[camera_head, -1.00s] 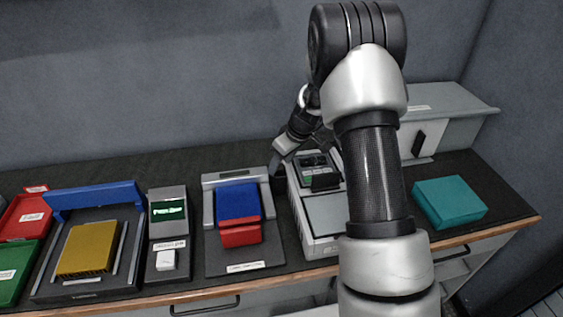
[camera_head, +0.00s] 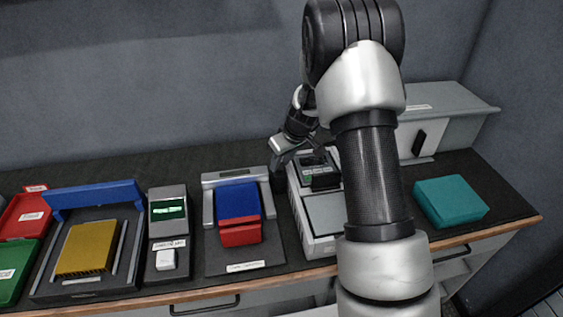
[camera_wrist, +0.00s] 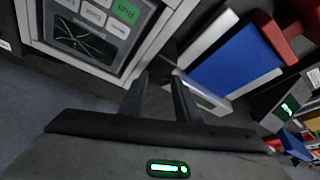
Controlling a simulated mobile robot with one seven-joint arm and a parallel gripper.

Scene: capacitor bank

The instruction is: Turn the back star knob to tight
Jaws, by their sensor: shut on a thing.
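My gripper (camera_head: 278,168) is low at the back, between the left side of the grey instrument (camera_head: 325,215) and the holder with the blue block (camera_head: 238,199). The wrist view shows its two dark fingers (camera_wrist: 160,82) a little apart, pointing down beside the instrument's edge. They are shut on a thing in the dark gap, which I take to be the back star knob. The knob itself is too dark and hidden to make out, so I cannot tell its turn. The instrument's panel has a green-marked key (camera_wrist: 126,11).
A red block (camera_head: 240,232) sits in front of the blue one. To the left are a small unit with a green display (camera_head: 168,210) and a yellow block (camera_head: 88,248). A teal box (camera_head: 450,202) and a grey cabinet (camera_head: 455,101) stand on the right. My arm covers part of the instrument.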

